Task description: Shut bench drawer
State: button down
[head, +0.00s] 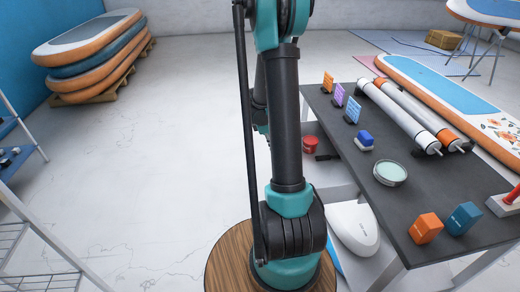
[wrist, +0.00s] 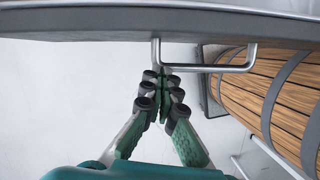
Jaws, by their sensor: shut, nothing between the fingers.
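In the wrist view a grey panel edge (wrist: 150,24), which looks like the drawer front, runs across the top. A silver bar handle (wrist: 225,68) sticks out from it toward my gripper. My gripper (wrist: 162,76) is shut and empty, its tips by the left end of the handle. I cannot tell whether they touch it. In the head view the dark-topped bench (head: 392,212) stands at the right. My arm crosses in front of its left side, and my gripper is hidden there. How far the drawer is open cannot be told.
On the bench lie two rolled tubes (head: 400,112), a round dish (head: 390,173), an orange block (head: 426,228) and a blue block (head: 463,219). A white object (head: 354,229) and a red cup (head: 310,145) sit lower, beside the bench edge. The floor (head: 140,150) at left is clear.

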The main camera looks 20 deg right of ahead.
jog(key=s+d, duration=0.1)
jog(key=d, duration=0.5)
jog(key=s+d, duration=0.1)
jog(key=d, duration=0.5)
jog(key=s+d, duration=0.2)
jog(key=d, duration=0.4)
jog(key=shift+d, duration=0.4)
jog(key=shift+w, duration=0.1)
jog(key=a, duration=0.1)
jog(key=w+a+r, duration=0.1)
jog(key=a, duration=0.2)
jog(key=shift+w+r, duration=0.3)
jog(key=s+v, duration=0.1)
jog(key=v, duration=0.8)
jog(key=s+a+f+m+t+y, duration=0.1)
jog(key=s+a+m, duration=0.5)
jog(key=a, duration=0.8)
jog(key=s+a+f+m+t+y, duration=0.2)
jog(key=s+a+m+t, duration=0.2)
jog(key=s+a+m, duration=0.3)
jog(key=s+a, duration=0.4)
jog(key=a, duration=0.3)
jog(key=shift+s+a+m, duration=0.2)
jog(key=shift+a+m, duration=0.05)
jog(key=shift+m, duration=0.05)
jog(key=shift+f, duration=0.1)
